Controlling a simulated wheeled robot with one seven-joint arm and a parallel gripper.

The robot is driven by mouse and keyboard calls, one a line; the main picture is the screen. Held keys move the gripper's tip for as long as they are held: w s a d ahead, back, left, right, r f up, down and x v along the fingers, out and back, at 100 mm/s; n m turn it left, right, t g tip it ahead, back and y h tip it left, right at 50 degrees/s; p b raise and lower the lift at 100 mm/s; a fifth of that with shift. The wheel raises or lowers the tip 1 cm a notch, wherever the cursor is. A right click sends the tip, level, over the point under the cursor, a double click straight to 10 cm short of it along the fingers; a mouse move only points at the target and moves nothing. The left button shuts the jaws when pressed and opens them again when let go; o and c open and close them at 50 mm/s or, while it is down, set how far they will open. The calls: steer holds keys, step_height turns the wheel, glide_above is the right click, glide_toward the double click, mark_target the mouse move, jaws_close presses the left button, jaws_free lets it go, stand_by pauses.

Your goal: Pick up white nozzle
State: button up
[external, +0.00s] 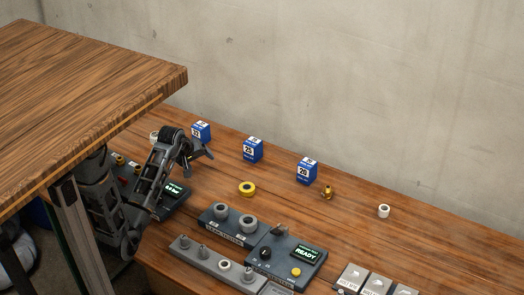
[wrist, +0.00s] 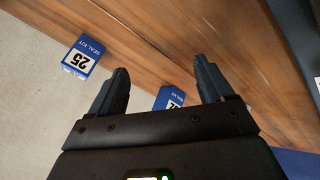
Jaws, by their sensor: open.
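A small white cylindrical piece with a dark hole (external: 384,211) stands on the bench at the right. Another whitish round piece (external: 154,136) is at the left, partly hidden behind my arm. A third white-topped piece (external: 224,265) sits in the grey holder. I cannot tell which is the white nozzle. My gripper (external: 200,158) is above the bench at the left, near the leftmost blue box. In the wrist view my gripper (wrist: 160,72) is open with nothing between its fingers, and no white nozzle shows there.
Blue seal kit boxes (external: 201,131) (external: 253,149) (external: 306,170) stand along the wall. A yellow ring (external: 247,189) and brass fitting (external: 327,192) lie in front. Dark fixtures (external: 285,258) and the grey holder (external: 190,252) occupy the front. A raised wooden tabletop (external: 85,75) overhangs at left.

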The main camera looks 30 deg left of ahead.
steer(key=a+m+y, duration=0.1)
steer(key=m, duration=0.1)
steer(key=w+a+m+g+y, duration=0.1)
steer(key=a+m, duration=0.1)
steer(key=a+m+y, duration=0.1)
steer(key=m, duration=0.1)
steer(key=shift+w+a+f+m+g, duration=0.25)
steer(key=shift+f+m+g, duration=0.05)
steer(key=shift+m, duration=0.1)
steer(key=a+m+y, duration=0.1)
steer(key=m, duration=0.1)
steer(key=a+r+m+g+y, duration=0.1)
steer(key=m, duration=0.1)
steer(key=w+a+m+y, duration=0.1)
steer(key=a+m, duration=0.1)
steer(key=shift+r+p, duration=0.15)
steer(key=shift+p, duration=0.2)
steer(key=a+r+m+g+y, duration=0.6)
steer(key=r+m, duration=0.4)
steer(key=m, duration=0.5)
steer(key=shift+t+y, duration=0.6)
steer(key=f, duration=1.1)
steer(key=shift+w+a+p, duration=0.3)
steer(key=shift+w+p, duration=0.05)
steer(key=shift+w, duration=0.05)
steer(key=shift+a+f, duration=0.2)
steer(key=shift+a, duration=0.05)
steer(key=x, duration=0.7)
steer(key=shift+a+p, duration=0.15)
steer(key=shift+p, duration=0.2)
